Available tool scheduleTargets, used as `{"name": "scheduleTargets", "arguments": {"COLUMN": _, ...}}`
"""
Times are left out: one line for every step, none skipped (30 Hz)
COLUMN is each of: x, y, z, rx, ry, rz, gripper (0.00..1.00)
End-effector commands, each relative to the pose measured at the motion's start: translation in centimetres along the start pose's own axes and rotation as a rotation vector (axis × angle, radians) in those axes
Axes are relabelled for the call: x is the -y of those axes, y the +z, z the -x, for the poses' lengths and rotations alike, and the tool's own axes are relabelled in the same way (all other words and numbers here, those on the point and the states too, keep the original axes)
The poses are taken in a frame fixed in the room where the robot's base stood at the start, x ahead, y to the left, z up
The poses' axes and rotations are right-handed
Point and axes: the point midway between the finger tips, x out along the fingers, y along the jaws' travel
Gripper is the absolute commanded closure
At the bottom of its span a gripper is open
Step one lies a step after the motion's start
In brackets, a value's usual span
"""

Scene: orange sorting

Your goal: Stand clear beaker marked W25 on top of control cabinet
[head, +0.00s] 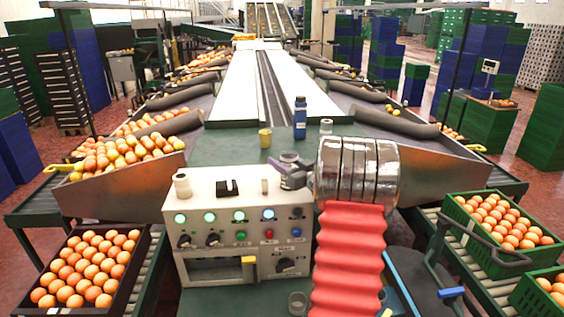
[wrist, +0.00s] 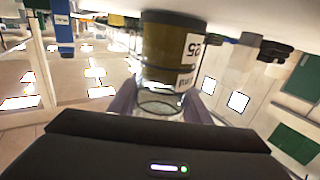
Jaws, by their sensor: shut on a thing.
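The control cabinet (head: 240,187) is a pale box with lit green and blue buttons, standing on the green table. On top of it are a white cup-like piece (head: 182,185) and a black piece (head: 228,187). My gripper (head: 289,165) is just past the cabinet's back right corner, shut on a clear beaker (head: 289,156). In the wrist view the clear beaker (wrist: 160,104) sits between the purple fingers. A brown-yellow cup shape shows behind or through it, with a white label reading "25" (wrist: 193,48); I cannot tell which vessel bears it.
A yellow cup (head: 265,138), a blue bottle (head: 300,118) and another clear vessel (head: 326,127) stand behind the cabinet. A clear glass (head: 297,303) is in front. Crates of oranges (head: 497,222) flank the table.

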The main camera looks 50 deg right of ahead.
Motion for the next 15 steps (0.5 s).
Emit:
{"name": "scheduleTargets", "arguments": {"x": -0.02, "y": -0.06, "z": 0.01, "rx": -0.001, "ry": 0.0, "rz": 0.0, "gripper": 0.87}}
{"name": "scheduleTargets", "arguments": {"x": -0.03, "y": -0.05, "z": 0.01, "rx": -0.001, "ry": 0.0, "rz": 0.0, "gripper": 0.87}}
{"name": "scheduleTargets", "arguments": {"x": -0.03, "y": 0.0, "z": 0.01, "rx": 0.0, "ry": 0.0, "rz": 0.0, "gripper": 0.87}}
{"name": "scheduleTargets", "arguments": {"x": -0.04, "y": 0.07, "z": 0.01, "rx": 0.0, "ry": 0.0, "rz": 0.0, "gripper": 0.87}}
{"name": "scheduleTargets", "arguments": {"x": -0.04, "y": 0.14, "z": 0.02, "rx": 0.0, "ry": 0.001, "rz": 0.0, "gripper": 0.87}}
{"name": "scheduleTargets", "arguments": {"x": -0.04, "y": 0.17, "z": 0.02, "rx": 0.0, "ry": 0.001, "rz": 0.0, "gripper": 0.54}}
{"name": "scheduleTargets", "arguments": {"x": -0.04, "y": 0.16, "z": 0.03, "rx": 0.0, "ry": 0.001, "rz": 0.0, "gripper": 0.52}}
{"name": "scheduleTargets", "arguments": {"x": -0.04, "y": 0.16, "z": 0.03, "rx": 0.0, "ry": 0.001, "rz": 0.0, "gripper": 0.5}}
{"name": "scheduleTargets", "arguments": {"x": -0.05, "y": 0.16, "z": 0.03, "rx": 0.001, "ry": 0.001, "rz": 0.0, "gripper": 0.47}}
{"name": "scheduleTargets", "arguments": {"x": -0.05, "y": 0.16, "z": 0.03, "rx": 0.001, "ry": 0.001, "rz": 0.0, "gripper": 0.45}}
{"name": "scheduleTargets", "arguments": {"x": -0.06, "y": 0.16, "z": 0.04, "rx": 0.001, "ry": 0.001, "rz": 0.0, "gripper": 0.43}}
{"name": "scheduleTargets", "arguments": {"x": -0.06, "y": 0.16, "z": 0.04, "rx": 0.001, "ry": 0.001, "rz": 0.0, "gripper": 0.4}}
{"name": "scheduleTargets", "arguments": {"x": -0.06, "y": 0.16, "z": 0.04, "rx": 0.001, "ry": 0.001, "rz": 0.0, "gripper": 0.38}}
{"name": "scheduleTargets", "arguments": {"x": -0.06, "y": 0.16, "z": 0.04, "rx": 0.001, "ry": 0.001, "rz": -0.001, "gripper": 0.38}}
{"name": "scheduleTargets", "arguments": {"x": -0.07, "y": 0.16, "z": 0.04, "rx": 0.001, "ry": 0.001, "rz": -0.001, "gripper": 0.38}}
